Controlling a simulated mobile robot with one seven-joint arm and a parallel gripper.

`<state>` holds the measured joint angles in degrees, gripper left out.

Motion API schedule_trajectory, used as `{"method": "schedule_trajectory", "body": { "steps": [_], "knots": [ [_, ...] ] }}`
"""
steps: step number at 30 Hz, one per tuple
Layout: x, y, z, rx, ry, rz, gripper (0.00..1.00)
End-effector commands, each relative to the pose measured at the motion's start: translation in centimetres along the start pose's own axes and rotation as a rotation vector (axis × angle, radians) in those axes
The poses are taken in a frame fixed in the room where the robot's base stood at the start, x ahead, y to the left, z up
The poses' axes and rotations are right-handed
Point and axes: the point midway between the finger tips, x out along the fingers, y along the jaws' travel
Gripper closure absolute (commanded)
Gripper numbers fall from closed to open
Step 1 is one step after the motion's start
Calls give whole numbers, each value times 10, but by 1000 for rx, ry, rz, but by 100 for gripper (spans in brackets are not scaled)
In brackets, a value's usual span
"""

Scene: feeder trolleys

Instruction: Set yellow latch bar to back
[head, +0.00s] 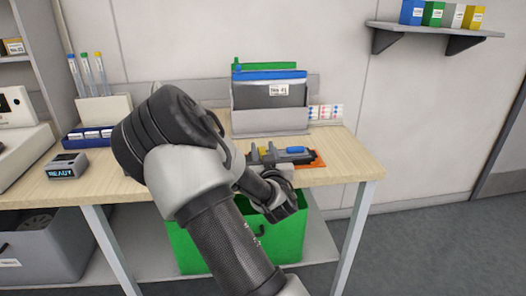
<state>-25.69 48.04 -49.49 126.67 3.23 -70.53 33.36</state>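The yellow latch bar (263,151) shows as a small yellow piece on a dark grey fixture near the front edge of the wooden table. A blue bar (295,150) lies on the same fixture, to the right of the yellow one. An orange plate (318,160) shows under the fixture's right side. My gripper (274,168) is at the front of the fixture, close to the yellow bar. My arm hides part of it, and its fingers are too small and covered to read. I cannot tell whether it touches the bar or which way the bar is set.
A grey file holder (268,122) with green and blue folders stands behind the fixture. A green bin (291,234) sits below the table. The tabletop right of the fixture (350,168) is clear.

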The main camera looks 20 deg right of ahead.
Motion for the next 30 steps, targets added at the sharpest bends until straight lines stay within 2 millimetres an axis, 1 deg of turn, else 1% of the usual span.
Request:
{"method": "schedule_trajectory", "body": {
  "steps": [5, 9, 11, 22, 26, 30],
  "knots": [
    [0, 0, 0, 0, 0, 0, 66],
    [0, 0, 0, 0, 0, 0, 89],
    [0, 0, 0, 0, 0, 0, 99],
    [0, 0, -3, 2, -15, 1, 100],
    [2, 1, -8, 3, -55, 2, 100],
    [5, 1, -15, 4, -132, 1, 100]
  ]
}}
